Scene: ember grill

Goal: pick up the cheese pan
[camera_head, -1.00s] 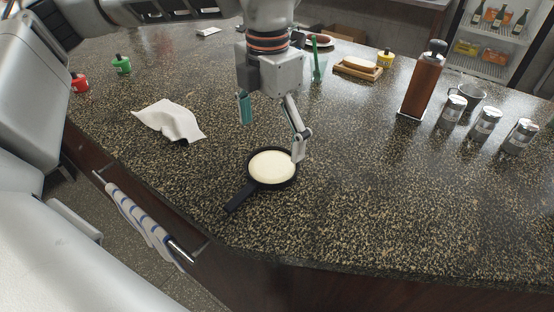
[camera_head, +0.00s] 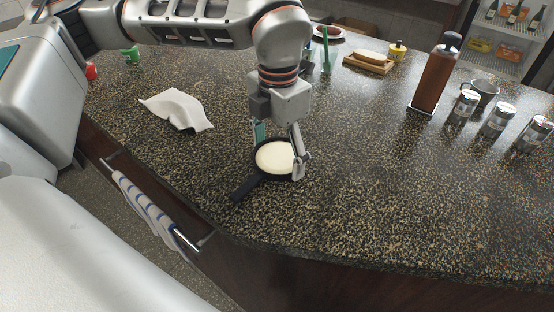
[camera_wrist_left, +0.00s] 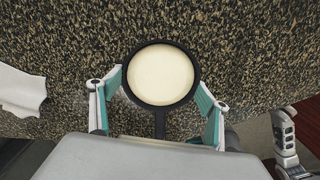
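The cheese pan (camera_head: 262,179) is a small black round skillet with pale, creamy cheese in it. It sits on the speckled counter with its handle toward the lower left in the head view. In the left wrist view the pan (camera_wrist_left: 160,104) is centred, its handle running down toward my wrist. My left gripper (camera_head: 279,150) is above the counter with its fingers on opposite sides of the pan. In the wrist view the left gripper's fingertips (camera_wrist_left: 160,78) appear to touch the rim. The head view partly hides the far finger behind the pan.
A white cloth (camera_head: 177,109) lies left of the pan. A wooden board (camera_head: 368,66) is at the back. The counter right of the pan is clear.

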